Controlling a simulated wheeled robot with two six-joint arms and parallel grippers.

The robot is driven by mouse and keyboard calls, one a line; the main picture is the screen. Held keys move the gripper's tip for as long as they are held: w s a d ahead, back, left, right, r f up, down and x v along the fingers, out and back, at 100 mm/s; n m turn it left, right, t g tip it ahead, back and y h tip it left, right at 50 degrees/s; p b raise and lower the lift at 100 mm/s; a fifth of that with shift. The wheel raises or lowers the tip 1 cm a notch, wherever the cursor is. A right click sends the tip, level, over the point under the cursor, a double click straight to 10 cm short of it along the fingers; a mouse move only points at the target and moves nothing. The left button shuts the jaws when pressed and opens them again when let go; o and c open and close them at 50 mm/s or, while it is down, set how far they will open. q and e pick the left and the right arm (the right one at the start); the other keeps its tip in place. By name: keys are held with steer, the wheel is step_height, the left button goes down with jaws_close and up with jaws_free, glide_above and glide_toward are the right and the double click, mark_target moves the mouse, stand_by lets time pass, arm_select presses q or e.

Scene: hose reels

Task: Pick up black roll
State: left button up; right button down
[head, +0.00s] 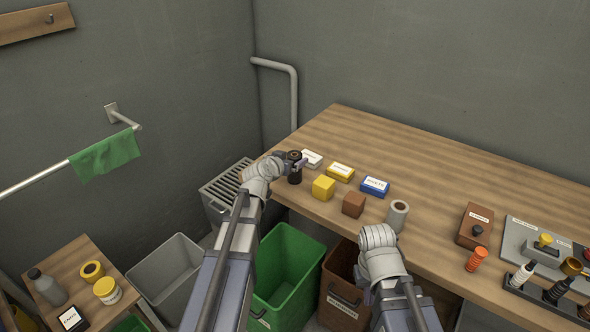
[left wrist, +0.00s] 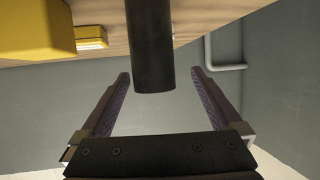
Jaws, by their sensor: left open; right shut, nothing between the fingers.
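The black roll (head: 295,177) stands at the left corner of the wooden bench in the head view, partly covered by my left gripper (head: 296,161). In the left wrist view the roll (left wrist: 151,45) is a dark cylinder between the two fingers of my left gripper (left wrist: 160,72). The fingers are open, with a gap on each side of the roll. My right arm's wrist shows at the bench's front edge in the head view, but its fingers are hidden.
A yellow block (head: 323,188), a brown block (head: 353,204) and a pale roll (head: 398,215) stand along the bench's front. Small yellow (head: 341,173), blue (head: 374,187) and white (head: 312,158) boxes lie behind. A green bin (head: 290,270) stands below. The bench's back is clear.

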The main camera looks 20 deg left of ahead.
arm_select(q)
steer(key=x, duration=0.1)
steer(key=b+x, duration=0.1)
steer(key=x, duration=0.1)
steer(key=b+x, duration=0.1)
steer(key=x, duration=0.1)
steer(key=shift+s+d+f, duration=0.1)
steer(key=shift+d+f, duration=0.2)
steer(key=shift+d, duration=0.1)
steer(key=shift+s+r, duration=0.1)
steer(key=shift+c, duration=0.4)
jaws_close()
